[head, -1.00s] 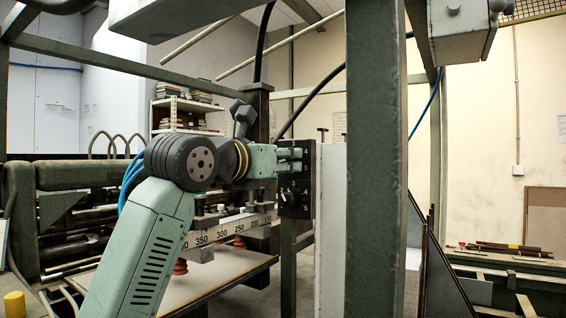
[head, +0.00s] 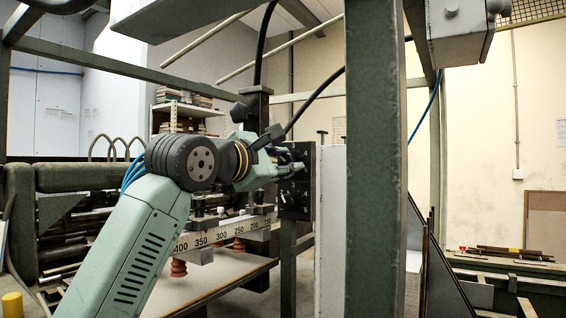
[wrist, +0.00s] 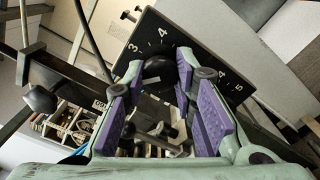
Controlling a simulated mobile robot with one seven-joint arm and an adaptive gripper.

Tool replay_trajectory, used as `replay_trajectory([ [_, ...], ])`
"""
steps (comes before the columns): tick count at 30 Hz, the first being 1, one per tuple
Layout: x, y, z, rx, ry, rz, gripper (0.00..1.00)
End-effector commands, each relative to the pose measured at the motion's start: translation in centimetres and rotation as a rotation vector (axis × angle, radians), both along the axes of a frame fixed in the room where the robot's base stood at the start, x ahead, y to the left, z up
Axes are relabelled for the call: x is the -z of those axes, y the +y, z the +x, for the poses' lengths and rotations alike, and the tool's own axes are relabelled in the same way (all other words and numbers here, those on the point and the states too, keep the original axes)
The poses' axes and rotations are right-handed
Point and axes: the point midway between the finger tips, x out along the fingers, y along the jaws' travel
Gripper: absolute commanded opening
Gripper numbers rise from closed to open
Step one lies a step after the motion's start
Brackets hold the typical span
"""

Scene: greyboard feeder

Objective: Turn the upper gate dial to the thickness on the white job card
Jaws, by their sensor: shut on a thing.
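My gripper (wrist: 160,82) is shut on the upper gate dial, a round black knob (wrist: 158,68) on a black panel (wrist: 200,62). In the wrist view the purple-padded fingers lie on either side of the knob, with white numerals 3 and 4 at upper left and 4 and 5 at right. In the head view my gripper (head: 288,163) is rolled at the upper part of the panel (head: 303,212) and hides the upper dial; a 4 shows above it. The lower dial (head: 290,198) sits below, clear of my gripper. The dial's pointer is not readable. I cannot pick out the job card.
A thick green post (head: 375,160) stands right of the panel, with a white board edge (head: 331,230) between. A numbered scale bar (head: 222,234) with suction cups (head: 179,267) runs below my arm. Several papers hang on walls, too small to read.

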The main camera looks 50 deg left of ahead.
Motion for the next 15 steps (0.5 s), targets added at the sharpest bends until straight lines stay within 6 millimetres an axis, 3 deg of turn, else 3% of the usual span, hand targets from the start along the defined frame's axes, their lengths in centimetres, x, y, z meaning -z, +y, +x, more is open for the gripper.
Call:
replay_trajectory([
  [15,-0.12,-0.10,-0.02,0.001,0.084,0.273,0.00],
])
